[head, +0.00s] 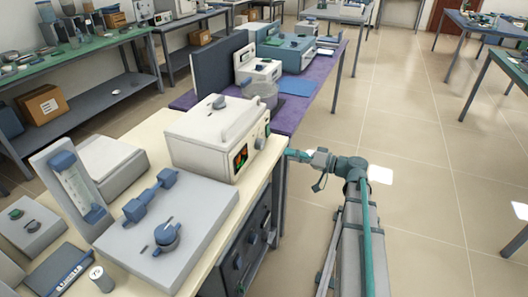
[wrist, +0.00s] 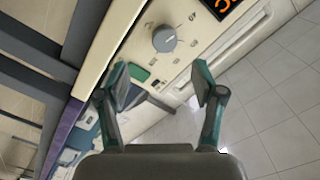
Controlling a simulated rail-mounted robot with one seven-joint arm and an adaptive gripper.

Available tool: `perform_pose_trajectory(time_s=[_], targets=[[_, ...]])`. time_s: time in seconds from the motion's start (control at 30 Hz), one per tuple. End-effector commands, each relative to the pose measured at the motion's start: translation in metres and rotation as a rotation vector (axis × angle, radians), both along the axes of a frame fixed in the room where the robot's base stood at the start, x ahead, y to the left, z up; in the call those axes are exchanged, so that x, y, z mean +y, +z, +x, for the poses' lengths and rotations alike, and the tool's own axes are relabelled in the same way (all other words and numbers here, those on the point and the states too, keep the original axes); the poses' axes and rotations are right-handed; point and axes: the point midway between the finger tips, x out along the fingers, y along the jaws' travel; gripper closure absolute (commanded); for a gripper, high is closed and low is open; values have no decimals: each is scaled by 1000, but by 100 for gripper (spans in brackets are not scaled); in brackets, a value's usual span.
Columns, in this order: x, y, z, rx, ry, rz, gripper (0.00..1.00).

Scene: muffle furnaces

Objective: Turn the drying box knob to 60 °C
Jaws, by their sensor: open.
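The drying box (head: 205,138) is a white box with a dark lit display (head: 240,157) on its front, standing on the cream bench in the head view. Its round grey-blue knob (head: 260,143) is right of the display. In the wrist view the knob (wrist: 164,38) sits on the cream panel, ringed by small marks too blurred to read; its setting cannot be told. My gripper (wrist: 160,82) is open and empty, its fingertips apart from the knob, which lies beyond them. In the head view my gripper (head: 298,155) is just right of the box's front.
A green switch (wrist: 138,75) and an orange-digit display (wrist: 228,6) are near the knob. A grey device with blue fittings (head: 165,235) stands in front on the bench. A purple table (head: 290,113) with other instruments lies behind.

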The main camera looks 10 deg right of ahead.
Motion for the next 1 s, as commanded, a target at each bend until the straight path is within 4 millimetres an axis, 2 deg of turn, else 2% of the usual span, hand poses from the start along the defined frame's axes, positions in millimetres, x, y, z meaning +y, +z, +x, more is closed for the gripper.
perform_pose_trajectory(time_s=[0.1, 0.23, 0.7, 1.0], targets=[[1, 10, 4, -34, 0, 11, 32], [11, 10, 11, -35, 0, 12, 32], [72, 9, 54, -30, 0, 12, 32], [86, 8, 63, -30, -2, 11, 32]])
